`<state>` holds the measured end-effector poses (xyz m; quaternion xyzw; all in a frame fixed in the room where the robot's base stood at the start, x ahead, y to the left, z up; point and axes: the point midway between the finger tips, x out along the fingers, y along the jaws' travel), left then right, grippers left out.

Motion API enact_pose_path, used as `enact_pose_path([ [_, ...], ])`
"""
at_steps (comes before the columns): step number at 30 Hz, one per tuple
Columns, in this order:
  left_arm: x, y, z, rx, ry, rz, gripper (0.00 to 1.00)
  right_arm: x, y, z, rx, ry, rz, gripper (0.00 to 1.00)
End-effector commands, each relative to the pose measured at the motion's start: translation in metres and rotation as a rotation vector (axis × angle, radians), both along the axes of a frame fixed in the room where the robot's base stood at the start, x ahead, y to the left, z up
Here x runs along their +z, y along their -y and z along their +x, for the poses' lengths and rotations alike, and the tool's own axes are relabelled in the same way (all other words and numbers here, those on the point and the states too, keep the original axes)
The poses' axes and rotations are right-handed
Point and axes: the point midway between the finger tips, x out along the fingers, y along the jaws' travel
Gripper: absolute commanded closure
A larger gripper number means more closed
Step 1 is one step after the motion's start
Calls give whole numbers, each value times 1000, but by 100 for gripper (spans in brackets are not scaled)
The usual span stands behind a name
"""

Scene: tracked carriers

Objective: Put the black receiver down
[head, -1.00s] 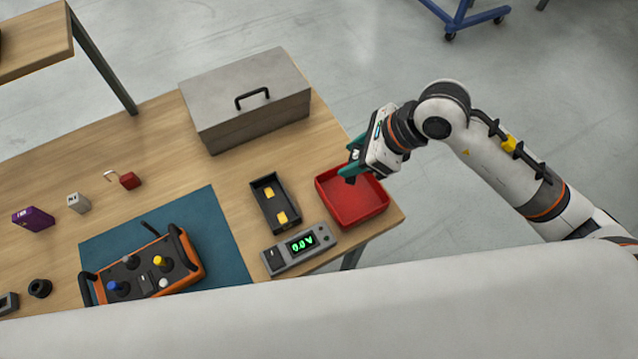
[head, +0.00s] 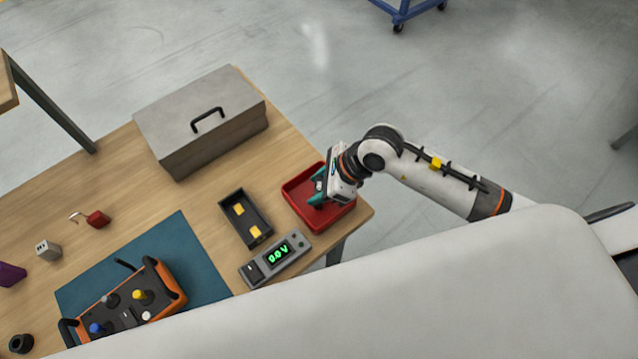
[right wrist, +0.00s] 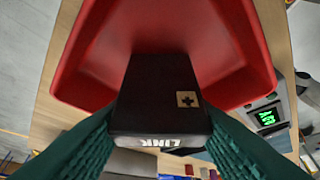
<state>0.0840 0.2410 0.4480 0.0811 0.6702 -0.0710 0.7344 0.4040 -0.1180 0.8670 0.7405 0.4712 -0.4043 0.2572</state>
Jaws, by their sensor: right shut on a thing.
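The black receiver (right wrist: 152,95) is a dark box with "LINK" lettering and a small tan plus mark. It shows in the right wrist view between the teal fingers of my right gripper (right wrist: 160,125), which is shut on it. In the head view my right gripper (head: 320,190) is at the red tray (head: 340,213), pointing down into it. The red tray also shows in the right wrist view (right wrist: 82,75), beyond the receiver. The receiver is mostly hidden in the head view, and I cannot tell whether it touches the tray floor. My left gripper is not in view.
A black charger tray (head: 230,219) with yellow pieces and a grey meter (head: 256,268) with green digits stand left of the red tray. A grey toolbox (head: 204,122) stands behind. An orange remote control (head: 170,285) lies on a blue mat (head: 198,247). The table edge is close on the right.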

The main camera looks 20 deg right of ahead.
Motion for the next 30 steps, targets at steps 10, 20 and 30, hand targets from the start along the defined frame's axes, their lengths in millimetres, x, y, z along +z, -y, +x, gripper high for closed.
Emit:
enact_pose_path([
  [10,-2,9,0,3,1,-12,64,-1,0,0,0,0,0,33],
  [20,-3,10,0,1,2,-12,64,13,9,-3,0,2,-2,33],
  [30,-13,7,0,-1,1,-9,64,72,44,-19,0,4,-4,33],
])
